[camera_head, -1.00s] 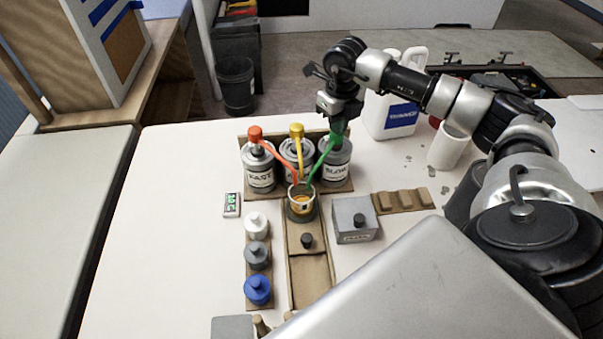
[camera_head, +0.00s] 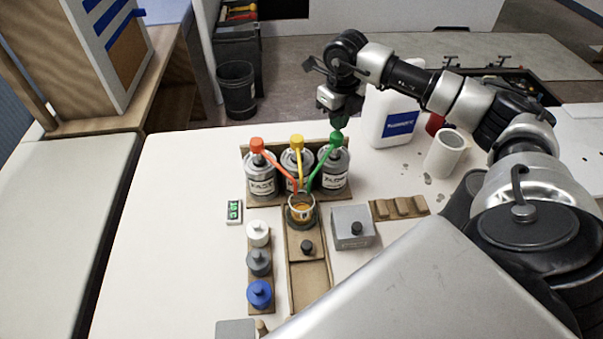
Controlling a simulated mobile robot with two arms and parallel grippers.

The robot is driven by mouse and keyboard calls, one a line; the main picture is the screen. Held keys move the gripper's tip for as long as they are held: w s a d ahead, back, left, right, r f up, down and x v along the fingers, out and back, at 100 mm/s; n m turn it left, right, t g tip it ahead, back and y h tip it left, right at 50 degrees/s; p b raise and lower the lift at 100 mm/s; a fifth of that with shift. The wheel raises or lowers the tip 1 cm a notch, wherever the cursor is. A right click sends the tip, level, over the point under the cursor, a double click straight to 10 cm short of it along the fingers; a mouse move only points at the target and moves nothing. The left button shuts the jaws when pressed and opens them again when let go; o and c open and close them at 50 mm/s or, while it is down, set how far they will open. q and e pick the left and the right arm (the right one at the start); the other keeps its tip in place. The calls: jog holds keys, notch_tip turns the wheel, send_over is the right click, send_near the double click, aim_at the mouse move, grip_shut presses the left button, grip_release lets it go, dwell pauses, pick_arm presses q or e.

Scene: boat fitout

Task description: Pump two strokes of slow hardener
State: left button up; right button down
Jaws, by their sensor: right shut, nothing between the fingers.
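The slow hardener can (camera_head: 335,181) stands at the right of three labelled cans in a wooden rack. Its green pump (camera_head: 336,138) is raised, with the spout slanting down to the left toward a cup. The cup (camera_head: 302,209) stands in front of the cans and holds some amber liquid. My right gripper (camera_head: 339,117) is shut and empty, pointing down just above the green pump head; I cannot tell whether they touch. The fast can (camera_head: 262,182) with a red pump (camera_head: 257,145) and a middle can with a yellow pump (camera_head: 297,141) stand to the left. My left gripper is not in view.
A small digital display (camera_head: 234,211) lies left of the cup. White, grey and blue lidded pots (camera_head: 259,262) stand in a row in front. A grey box (camera_head: 352,227), a white jug (camera_head: 388,125) and a white roll (camera_head: 445,154) are on the right. The table's left side is clear.

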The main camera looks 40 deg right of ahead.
aim_at(337, 135)
jog(key=shift+f, duration=0.15)
dwell(0.5)
jog(key=shift+f+b, duration=1.75)
jog(key=shift+f, duration=0.65)
jog(key=shift+r, duration=0.2)
jog(key=shift+r+p, duration=1.8)
jog(key=shift+r, duration=0.55)
jog(key=shift+r+p, duration=1.1)
jog(key=shift+r, duration=0.45)
jog(key=shift+f, duration=0.1)
